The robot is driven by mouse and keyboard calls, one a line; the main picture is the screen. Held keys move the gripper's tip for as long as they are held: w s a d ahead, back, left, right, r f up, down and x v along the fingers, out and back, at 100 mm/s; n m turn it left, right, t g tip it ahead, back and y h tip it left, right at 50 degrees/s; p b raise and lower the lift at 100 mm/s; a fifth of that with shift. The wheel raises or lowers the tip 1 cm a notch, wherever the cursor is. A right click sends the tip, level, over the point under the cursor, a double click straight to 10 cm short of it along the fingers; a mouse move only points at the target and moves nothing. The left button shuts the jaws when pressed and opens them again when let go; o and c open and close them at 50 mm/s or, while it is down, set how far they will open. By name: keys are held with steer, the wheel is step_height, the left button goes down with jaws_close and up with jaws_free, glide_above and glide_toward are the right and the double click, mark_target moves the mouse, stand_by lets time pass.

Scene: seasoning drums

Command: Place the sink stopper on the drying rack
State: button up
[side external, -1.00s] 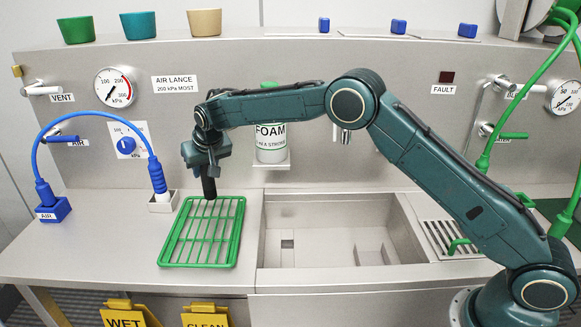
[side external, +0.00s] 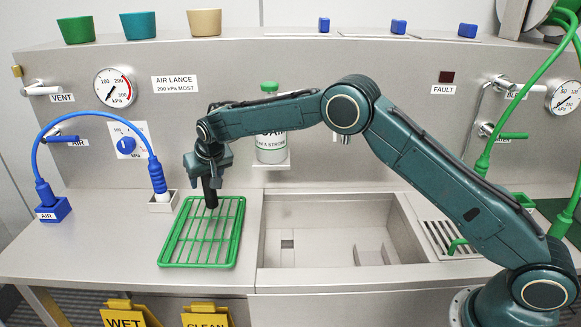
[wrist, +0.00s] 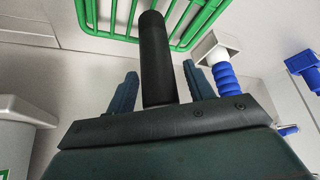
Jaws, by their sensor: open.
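A dark cylinder (side external: 211,194), which I take to be the sink stopper, points down from my gripper (side external: 210,172). Its lower end is over the far part of the green wire drying rack (side external: 176,238). I cannot tell whether it touches the wires. In the wrist view the black cylinder (wrist: 155,60) lies between the two blue-grey fingers, with a gap on each side. My gripper (wrist: 159,85) is open around it. The rack (wrist: 95,20) shows beyond the cylinder, which hides part of it.
A sink basin (side external: 330,245) lies right of the rack. A blue air lance (side external: 157,176) in a white holder (side external: 163,204) stands close to the rack's far left corner. A white foam bottle (side external: 270,140) is on a wall shelf behind.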

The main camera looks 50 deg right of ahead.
steer(key=v, duration=1.2)
stand_by(0.3)
steer(key=shift+r, duration=0.15)
